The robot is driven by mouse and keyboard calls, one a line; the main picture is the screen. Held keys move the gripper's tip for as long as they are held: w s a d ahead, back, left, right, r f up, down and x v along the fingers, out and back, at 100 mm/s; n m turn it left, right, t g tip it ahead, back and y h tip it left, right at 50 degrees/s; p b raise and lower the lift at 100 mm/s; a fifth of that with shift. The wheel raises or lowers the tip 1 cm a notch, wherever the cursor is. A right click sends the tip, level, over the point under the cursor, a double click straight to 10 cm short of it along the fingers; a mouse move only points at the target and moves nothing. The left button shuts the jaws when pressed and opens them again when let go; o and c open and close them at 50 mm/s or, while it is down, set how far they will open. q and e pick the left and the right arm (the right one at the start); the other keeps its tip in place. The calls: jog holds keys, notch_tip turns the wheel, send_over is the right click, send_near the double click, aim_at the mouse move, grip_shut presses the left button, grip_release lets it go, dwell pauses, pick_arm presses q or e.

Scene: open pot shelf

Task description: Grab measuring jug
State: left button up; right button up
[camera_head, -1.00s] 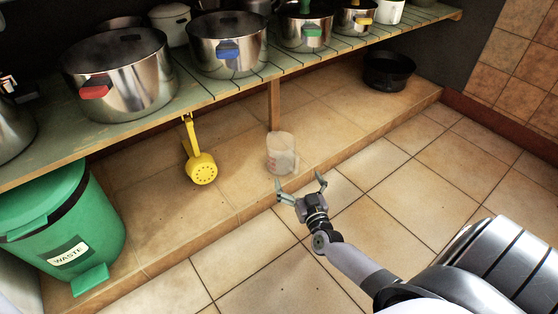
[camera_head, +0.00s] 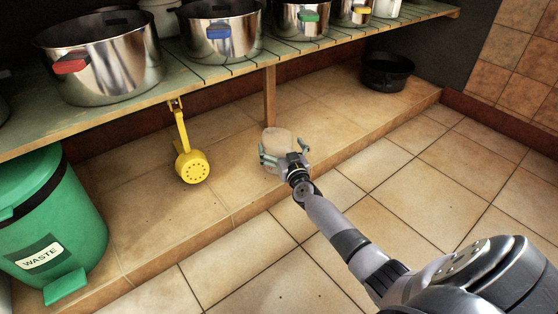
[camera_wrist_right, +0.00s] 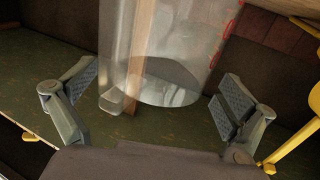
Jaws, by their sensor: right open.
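The measuring jug (camera_head: 277,137) is clear plastic and stands upright on the tiled ledge under the shelf, in front of the wooden post. In the right wrist view the see-through jug (camera_wrist_right: 165,55) fills the upper middle, with red marks along its right side. My right gripper (camera_head: 284,153) is open, with one finger on each side of the jug's near part. In the wrist view the open fingers (camera_wrist_right: 155,92) stand left and right of the jug with gaps showing. The gripper hides part of the jug in the head view. My left gripper is not in view.
A yellow ladle-like strainer (camera_head: 191,165) hangs from the shelf edge to the left. A green waste bin (camera_head: 75,230) stands at the left. Steel pots (camera_head: 110,65) line the green shelf (camera_head: 140,112) above. A black pan (camera_head: 387,72) sits on the ledge at the right.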

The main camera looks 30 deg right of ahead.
jog(key=shift+w, duration=0.35)
jog(key=shift+d, duration=0.1)
jog(key=c, duration=1.5)
